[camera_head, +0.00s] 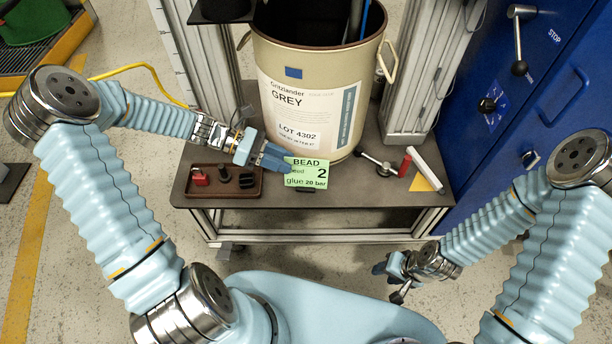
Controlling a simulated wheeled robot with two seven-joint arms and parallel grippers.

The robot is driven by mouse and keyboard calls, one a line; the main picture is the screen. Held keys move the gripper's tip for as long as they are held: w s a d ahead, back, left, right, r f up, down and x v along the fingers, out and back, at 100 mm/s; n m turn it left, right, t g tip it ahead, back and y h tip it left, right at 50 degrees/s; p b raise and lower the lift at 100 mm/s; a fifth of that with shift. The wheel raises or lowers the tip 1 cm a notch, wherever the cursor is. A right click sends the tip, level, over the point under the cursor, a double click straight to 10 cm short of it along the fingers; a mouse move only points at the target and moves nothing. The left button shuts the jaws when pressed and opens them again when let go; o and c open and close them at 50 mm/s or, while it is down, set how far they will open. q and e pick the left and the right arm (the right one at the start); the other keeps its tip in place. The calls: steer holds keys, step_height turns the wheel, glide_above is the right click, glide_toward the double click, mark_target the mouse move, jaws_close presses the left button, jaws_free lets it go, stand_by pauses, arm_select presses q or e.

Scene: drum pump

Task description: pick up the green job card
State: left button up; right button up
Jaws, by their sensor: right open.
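The green job card (307,174), printed "BEAD 2" and "glue 20 bar", faces me at the front edge of the dark bench, below the drum. A small dark piece shows under its lower edge. My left gripper (277,160) is at the card's upper left corner, its fingertips overlapping or touching it in this view. I cannot tell whether the fingers are closed on the card. My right gripper (390,278) is open and empty, low in front of the bench on the right.
The beige drum (300,90), labelled "GREY", stands on the bench (350,196) behind the card. A brown tray (225,192) holding a red padlock (200,177) and dark parts lies left. A lever with a red grip (404,166), a white cylinder (426,168) and a yellow sheet lie right. A blue cabinet (545,90) stands right.

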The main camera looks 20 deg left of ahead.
mark_target(301, 164)
arm_select(q)
steer(key=x, duration=0.5)
steer(key=shift+w+d, duration=0.1)
steer(key=shift+w, duration=0.05)
jaws_close()
